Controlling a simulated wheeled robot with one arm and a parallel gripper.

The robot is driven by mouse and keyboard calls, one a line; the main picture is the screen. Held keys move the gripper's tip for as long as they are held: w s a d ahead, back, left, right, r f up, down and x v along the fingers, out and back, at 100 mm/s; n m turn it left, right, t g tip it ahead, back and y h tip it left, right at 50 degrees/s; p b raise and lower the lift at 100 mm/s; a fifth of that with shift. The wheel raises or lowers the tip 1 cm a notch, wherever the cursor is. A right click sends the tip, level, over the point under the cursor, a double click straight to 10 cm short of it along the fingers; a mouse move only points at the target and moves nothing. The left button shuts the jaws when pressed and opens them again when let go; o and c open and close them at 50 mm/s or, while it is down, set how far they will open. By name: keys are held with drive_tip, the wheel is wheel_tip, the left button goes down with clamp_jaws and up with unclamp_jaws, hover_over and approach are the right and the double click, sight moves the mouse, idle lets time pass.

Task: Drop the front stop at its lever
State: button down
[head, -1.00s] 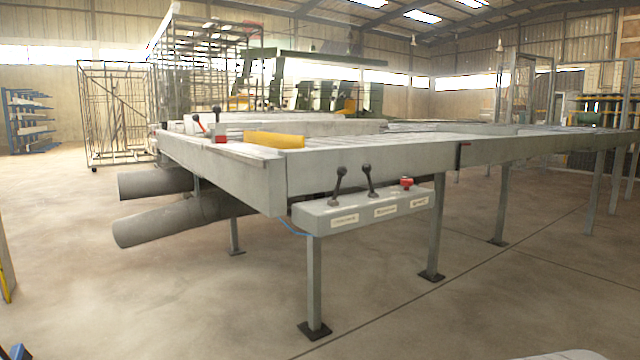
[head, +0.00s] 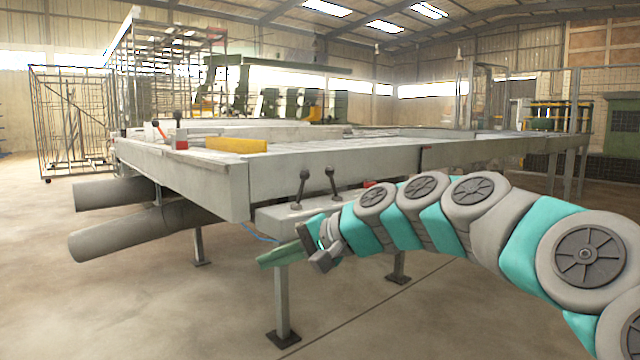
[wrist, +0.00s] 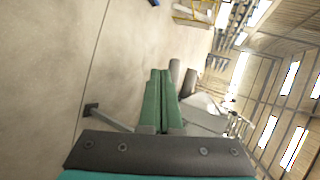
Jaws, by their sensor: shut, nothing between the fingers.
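Two black-knobbed levers, a left one (head: 300,190) and a right one (head: 332,184), stand up from the grey control box (head: 268,217) under the bench edge. The box's label plates are hidden behind my arm, so I cannot tell which lever is which. My gripper (head: 262,260) is in front of and below the box, apart from both levers. Its green fingers lie together, shut and empty, in the wrist view (wrist: 160,75). The front stop itself I cannot pick out.
The long grey bench (head: 320,158) fills the middle. Two thick grey pipes (head: 140,231) jut out below. A red button (head: 368,184) is partly hidden.

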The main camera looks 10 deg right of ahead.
drive_tip(key=w+d+r+m+t, duration=0.3)
drive_tip(key=w+d, duration=0.5)
drive_tip(key=d, duration=0.3)
drive_tip(key=w+d+r+m+t, duration=0.4)
drive_tip(key=w+d+m, duration=0.3)
drive_tip(key=w+d, duration=0.2)
drive_tip(key=shift+w+d+m+t+h+b, duration=0.35)
drive_tip(key=shift+d+t, duration=0.35)
drive_tip(key=shift+d, duration=0.4)
drive_tip(key=shift+a, duration=0.1)
drive_tip(key=p+x, duration=0.1)
drive_tip(key=x, duration=0.9)
drive_tip(key=shift+s+a+r, duration=0.3)
drive_tip(key=shift+a+r, duration=0.15)
drive_tip(key=shift+a, duration=0.35)
drive_tip(key=shift+s+a+r, duration=0.25)
drive_tip(key=shift+a+r, duration=0.2)
drive_tip(key=shift+a, duration=0.4)
